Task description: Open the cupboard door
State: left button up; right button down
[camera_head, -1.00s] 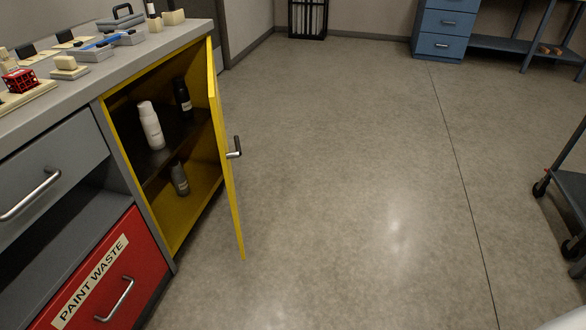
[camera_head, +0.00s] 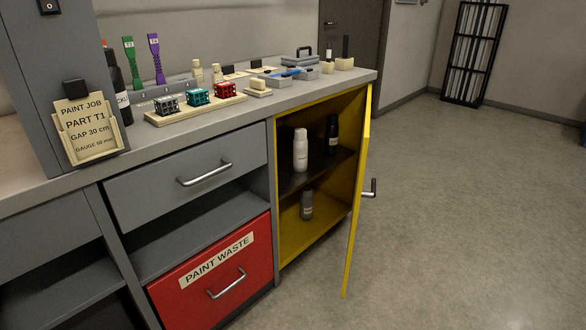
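The yellow cupboard door (camera_head: 357,195) stands wide open, swung out from its hinge side at the right of the cupboard. Its metal handle (camera_head: 369,188) sticks out on the outer face. The yellow cupboard (camera_head: 283,246) shows its inside: a white bottle (camera_head: 300,150) and a black bottle (camera_head: 333,134) stand on the shelf, and a grey bottle (camera_head: 307,204) stands at the bottom. Neither of my grippers is in the head view.
Left of the cupboard are a grey drawer (camera_head: 192,168) and a red paint waste drawer (camera_head: 217,276). The grey worktop (camera_head: 215,121) holds lattice cubes, bottles, brushes and boxes. Floor right of the door (camera_head: 470,220) is clear. A dark rack (camera_head: 473,52) stands at the back.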

aim_at(365, 134)
jog(key=u, duration=0.45)
jog(key=i, duration=0.85)
jog(key=z, duration=0.05)
